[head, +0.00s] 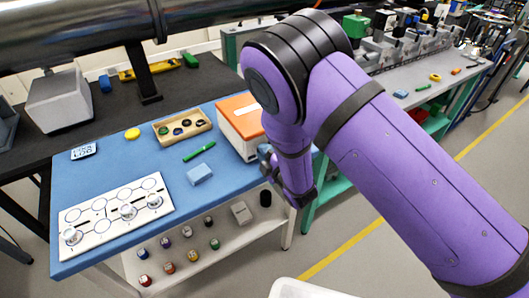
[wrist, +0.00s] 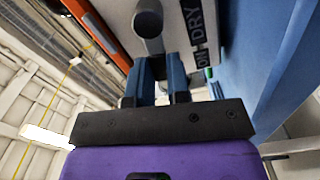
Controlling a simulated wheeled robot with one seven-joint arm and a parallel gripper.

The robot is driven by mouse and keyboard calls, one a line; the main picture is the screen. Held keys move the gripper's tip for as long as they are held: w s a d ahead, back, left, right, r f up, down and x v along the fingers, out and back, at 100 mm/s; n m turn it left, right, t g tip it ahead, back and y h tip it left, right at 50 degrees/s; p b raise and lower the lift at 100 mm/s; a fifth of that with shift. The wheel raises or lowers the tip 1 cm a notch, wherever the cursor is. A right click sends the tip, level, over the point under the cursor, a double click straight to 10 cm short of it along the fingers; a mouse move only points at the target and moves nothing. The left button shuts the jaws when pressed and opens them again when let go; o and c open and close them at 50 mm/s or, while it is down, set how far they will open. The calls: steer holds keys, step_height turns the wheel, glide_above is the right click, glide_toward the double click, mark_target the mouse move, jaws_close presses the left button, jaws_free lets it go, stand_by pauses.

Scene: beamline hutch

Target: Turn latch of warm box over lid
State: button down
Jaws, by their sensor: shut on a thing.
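The warm box (head: 233,139) is a white box with an orange lid (head: 234,106), standing at the right end of the blue bench top. In the wrist view its pale wall (wrist: 118,14) fills the top, with the orange lid edge (wrist: 95,28) to the left and dark lettering to the right. The latch (wrist: 148,21) is a grey piece with a round end on that wall. My gripper (wrist: 162,64) has its blue fingers shut on the latch's lower part, which they partly hide. In the head view my gripper (head: 266,154) is at the box's right side, mostly hidden by my arm.
The blue bench (head: 120,168) also holds a tray of rings (head: 182,126), a green marker (head: 199,150), a light blue block (head: 199,173) and a white board (head: 117,216). Several small jars stand on the shelf below. Floor is open to the right of the bench.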

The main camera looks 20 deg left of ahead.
steer(key=m, duration=0.1)
steer(key=r+m, duration=0.1)
steer(key=m, duration=0.1)
steer(key=shift+w+d+r, duration=0.15)
steer(key=shift+w+d, duration=0.05)
steer(key=shift+w, duration=0.05)
steer(key=m, duration=0.1)
steer(key=r+m, duration=0.1)
steer(key=m, duration=0.2)
steer(key=shift+w+d+r+m, duration=0.15)
steer(key=shift+w+d+m, duration=0.25)
steer(key=shift+w+d+r+m, duration=0.15)
steer(key=shift+w+d+m, duration=0.15)
steer(key=shift+m, duration=0.95)
steer(key=shift+w+d+r+m, duration=0.15)
steer(key=shift+w+d+m, duration=0.15)
steer(key=shift+m, duration=0.9)
steer(key=shift+w+d+r+m, duration=0.2)
steer(key=shift+w+m, duration=0.15)
steer(key=shift+m, duration=0.9)
steer(key=c, duration=1.1)
jaws_free()
steer(key=shift+d, duration=0.1)
